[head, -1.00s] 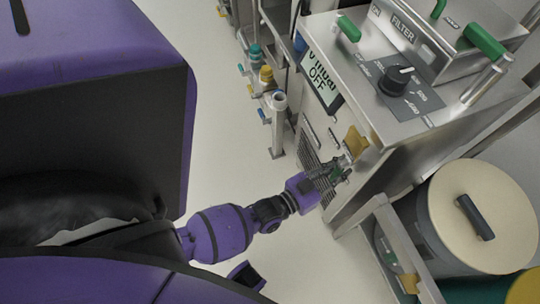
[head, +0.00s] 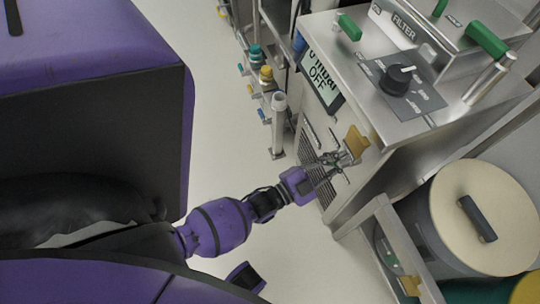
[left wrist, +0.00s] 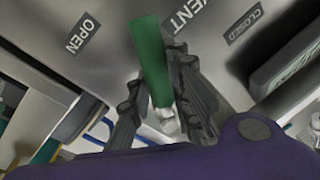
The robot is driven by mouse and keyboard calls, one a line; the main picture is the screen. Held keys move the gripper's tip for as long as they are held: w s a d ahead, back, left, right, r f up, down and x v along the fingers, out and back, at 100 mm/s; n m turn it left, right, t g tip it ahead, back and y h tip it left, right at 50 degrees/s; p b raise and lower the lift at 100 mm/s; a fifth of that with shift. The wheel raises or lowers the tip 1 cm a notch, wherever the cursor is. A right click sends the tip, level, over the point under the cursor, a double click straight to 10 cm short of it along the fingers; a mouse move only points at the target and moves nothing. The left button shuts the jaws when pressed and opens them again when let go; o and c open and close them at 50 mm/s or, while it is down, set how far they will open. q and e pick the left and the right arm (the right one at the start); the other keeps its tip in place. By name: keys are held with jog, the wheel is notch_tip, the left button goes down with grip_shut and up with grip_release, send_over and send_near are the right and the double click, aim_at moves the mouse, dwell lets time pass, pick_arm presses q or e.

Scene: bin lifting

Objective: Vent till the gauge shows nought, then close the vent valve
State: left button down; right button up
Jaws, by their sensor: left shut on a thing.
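The green vent valve handle (left wrist: 150,62) fills the middle of the left wrist view. It points up the picture, between the OPEN label (left wrist: 82,34) and the VENT lettering (left wrist: 187,14); the CLOSED label (left wrist: 245,22) is farther right. My left gripper (left wrist: 160,95) is shut on the handle, one finger on each side. In the head view, my left gripper (head: 337,163) is at the machine's front, and its fingers hide most of the valve there. The gauge display (head: 320,80) reads 0 mbar, with OFF below.
A tan tab (head: 356,142) sticks out just right of the gripper. A black selector knob (head: 397,78) and green handles are on the machine's top (head: 425,117). A lidded drum (head: 485,215) stands at lower right. Pipework is behind; pale floor (head: 225,120) is clear.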

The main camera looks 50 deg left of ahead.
pick_arm(q)
jog(key=m, duration=0.1)
jog(key=a+m, duration=0.1)
jog(key=m+h, duration=0.1)
jog(key=m, duration=0.1)
jog(key=shift+w+a+r, duration=0.1)
jog(key=shift+a+r, duration=0.05)
jog(key=shift+r, duration=0.2)
jog(key=m, duration=0.2)
jog(key=r+m+b, duration=0.1)
jog(key=shift+w+a+h, duration=0.1)
jog(key=shift+a+h, duration=0.2)
jog(key=shift+h, duration=0.1)
jog(key=shift+a+r+m+h, duration=0.1)
jog(key=shift+r+m+h, duration=0.25)
jog(key=shift+m, duration=0.8)
jog(key=shift+a+r+m+h, duration=0.1)
jog(key=shift+r+m+h, duration=0.25)
jog(key=shift+m, duration=0.75)
jog(key=shift+a+r+m+h, duration=0.15)
jog(key=shift+r+m, duration=0.25)
jog(key=shift+m, duration=0.75)
jog(key=shift+d, duration=0.1)
jog(key=c, duration=1.7)
grip_release()
jog(key=shift+r, duration=0.1)
jog(key=shift+o, duration=0.6)
jog(key=shift+w+r, duration=0.1)
jog(key=v, duration=1.2)
